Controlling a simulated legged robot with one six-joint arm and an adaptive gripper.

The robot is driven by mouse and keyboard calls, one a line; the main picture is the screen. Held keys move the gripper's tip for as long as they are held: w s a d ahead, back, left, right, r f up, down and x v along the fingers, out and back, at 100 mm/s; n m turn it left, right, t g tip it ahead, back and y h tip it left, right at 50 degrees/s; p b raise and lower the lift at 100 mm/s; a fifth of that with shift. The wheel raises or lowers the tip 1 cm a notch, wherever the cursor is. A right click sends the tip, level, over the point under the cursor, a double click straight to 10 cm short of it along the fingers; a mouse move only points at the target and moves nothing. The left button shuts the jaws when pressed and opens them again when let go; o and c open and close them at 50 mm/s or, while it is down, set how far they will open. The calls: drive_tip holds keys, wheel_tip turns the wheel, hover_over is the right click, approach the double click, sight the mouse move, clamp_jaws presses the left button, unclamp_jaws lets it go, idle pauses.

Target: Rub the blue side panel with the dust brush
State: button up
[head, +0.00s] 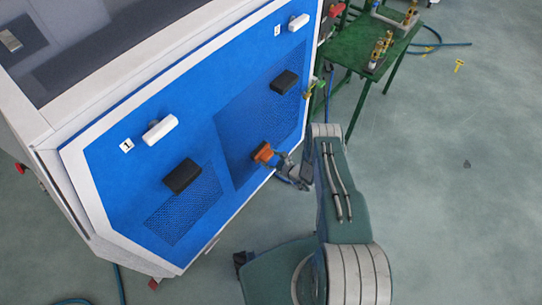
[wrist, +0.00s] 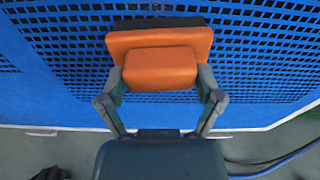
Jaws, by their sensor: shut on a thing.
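The blue side panel (head: 110,178) fills the left of the head view, with dark perforated grille areas. My gripper (head: 277,160) is at the panel's lower right part, in front of the large grille. It is shut on the orange dust brush (head: 263,153). In the wrist view the brush (wrist: 160,64) sits between the two fingers of my gripper (wrist: 160,85), with a dark strip along its far edge facing the blue panel (wrist: 60,95). The brush appears to be against or very close to the grille; contact itself is hidden.
White handles (head: 160,130) (head: 298,22) and black handles (head: 182,176) (head: 285,82) stick out from the panel. A green table (head: 365,45) with brass fittings (head: 380,48) stands at the back right. Blue hoses lie on the floor.

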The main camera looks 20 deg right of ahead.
sight(263, 159)
drive_tip(key=shift+s+a, duration=0.45)
drive_tip(key=shift+a, duration=0.3)
drive_tip(key=shift+s+a, duration=0.45)
drive_tip(key=shift+a, duration=0.25)
drive_tip(key=shift+r, duration=0.75)
drive_tip(key=shift+w+d, duration=0.7)
drive_tip(key=shift+d, duration=0.15)
drive_tip(key=shift+w+d, duration=0.65)
drive_tip(key=shift+d, duration=0.2)
drive_tip(key=shift+w+d+r, duration=0.7)
drive_tip(key=shift+w+d, duration=1.5)
drive_tip(key=shift+d, duration=1)
drive_tip(key=shift+s+a, duration=1.15)
drive_tip(key=shift+a, duration=0.5)
drive_tip(key=shift+s+a, duration=1.15)
drive_tip(key=shift+a, duration=0.5)
drive_tip(key=shift+s+a, duration=1.15)
drive_tip(key=shift+a, duration=0.5)
drive_tip(key=f+v, duration=0.1)
drive_tip(key=v, duration=0.5)
